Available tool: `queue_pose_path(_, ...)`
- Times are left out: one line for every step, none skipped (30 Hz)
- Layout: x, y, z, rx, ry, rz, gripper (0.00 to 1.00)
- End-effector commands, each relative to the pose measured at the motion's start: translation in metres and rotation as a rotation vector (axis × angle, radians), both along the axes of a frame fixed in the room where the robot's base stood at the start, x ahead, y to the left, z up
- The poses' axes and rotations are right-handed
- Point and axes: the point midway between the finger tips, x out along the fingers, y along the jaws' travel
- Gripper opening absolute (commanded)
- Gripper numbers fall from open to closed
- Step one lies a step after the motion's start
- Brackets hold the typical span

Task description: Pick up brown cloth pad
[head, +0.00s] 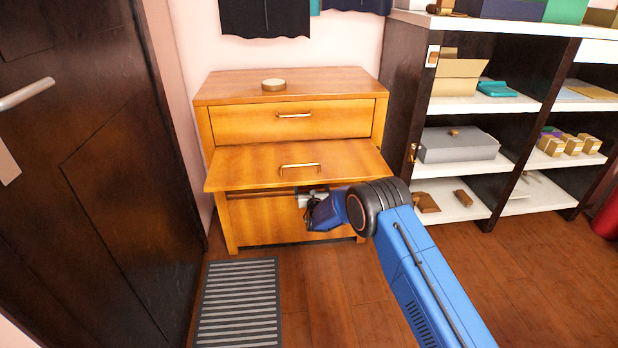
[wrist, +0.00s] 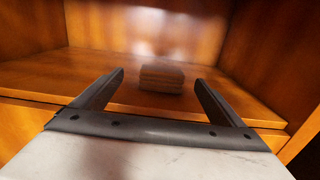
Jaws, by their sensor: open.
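In the wrist view a small brown, layered block that looks like the brown cloth pad (wrist: 161,78) lies on the wooden floor of a compartment (wrist: 60,72). My gripper (wrist: 160,82) is open and empty, its two dark fingers on either side of the pad in the picture, with the pad beyond them. In the head view my gripper (head: 312,200) is at the front of the wooden cabinet (head: 258,220), just under the projecting middle drawer. The pad is hidden in the head view.
The middle drawer (head: 240,172) sticks out above my gripper. A round tin (head: 273,85) sits on the cabinet top. A striped mat (head: 238,305) lies on the floor in front. Dark shelves with boxes (head: 458,145) stand at the right, a dark door (head: 90,150) at the left.

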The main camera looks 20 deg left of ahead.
Motion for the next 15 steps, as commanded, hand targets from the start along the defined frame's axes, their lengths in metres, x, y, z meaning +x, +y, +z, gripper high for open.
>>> queue_pose_path(0.007, 0.004, 0.0, 0.001, -0.001, 0.0, 0.92)
queue_pose_path(0.011, 0.006, 0.0, 0.001, -0.001, 0.0, 0.92)
queue_pose_path(0.015, 0.009, 0.0, 0.001, -0.001, -0.001, 0.92)
queue_pose_path(0.018, 0.01, -0.001, -0.001, -0.001, 0.0, 0.92)
queue_pose_path(0.02, 0.012, -0.001, -0.001, -0.001, 0.0, 0.92)
queue_pose_path(0.023, 0.013, -0.001, -0.001, -0.001, 0.0, 0.92)
queue_pose_path(0.024, 0.014, 0.0, -0.001, -0.001, 0.0, 0.92)
queue_pose_path(0.026, 0.015, 0.0, 0.0, -0.001, 0.0, 0.92)
queue_pose_path(0.027, 0.016, 0.0, 0.0, -0.001, 0.0, 0.92)
queue_pose_path(0.027, 0.017, 0.0, -0.001, -0.001, 0.0, 0.92)
queue_pose_path(0.028, 0.017, 0.0, -0.001, -0.001, 0.0, 0.92)
queue_pose_path(0.03, 0.018, 0.0, -0.001, 0.001, 0.0, 0.92)
queue_pose_path(0.032, 0.018, -0.001, -0.001, 0.001, 0.0, 0.92)
queue_pose_path(0.034, 0.019, -0.001, 0.0, 0.0, 0.0, 0.92)
queue_pose_path(0.038, 0.021, -0.001, 0.0, 0.0, 0.0, 0.92)
